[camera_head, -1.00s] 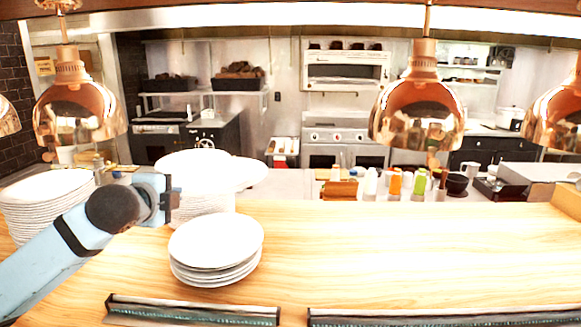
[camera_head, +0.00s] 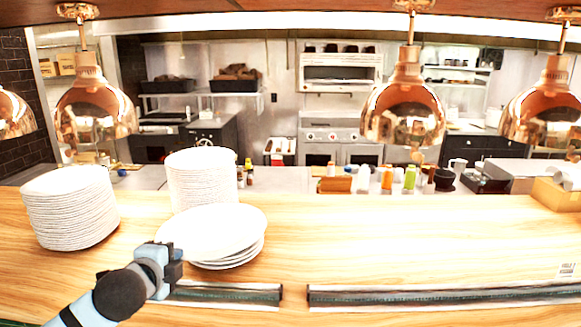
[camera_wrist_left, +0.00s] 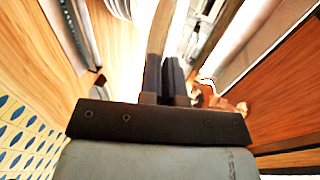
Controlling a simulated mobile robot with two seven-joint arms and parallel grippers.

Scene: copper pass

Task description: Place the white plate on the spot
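A white plate (camera_head: 208,230) is at the top of a short pile of plates (camera_head: 243,259) on the wooden counter. This plate reaches further left than those below it, and its left rim meets my left gripper (camera_head: 174,264). The fingers, close together in the left wrist view (camera_wrist_left: 168,82), appear shut on that rim. I cannot tell whether the plate rests on the pile or hangs just above it. No marked spot can be made out. My right gripper is not in view.
A tall plate stack (camera_head: 202,183) stands behind the pile, and another stack (camera_head: 70,212) stands at the left. Copper lamps (camera_head: 404,108) hang over the counter. Dark rails (camera_head: 430,296) run along the front.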

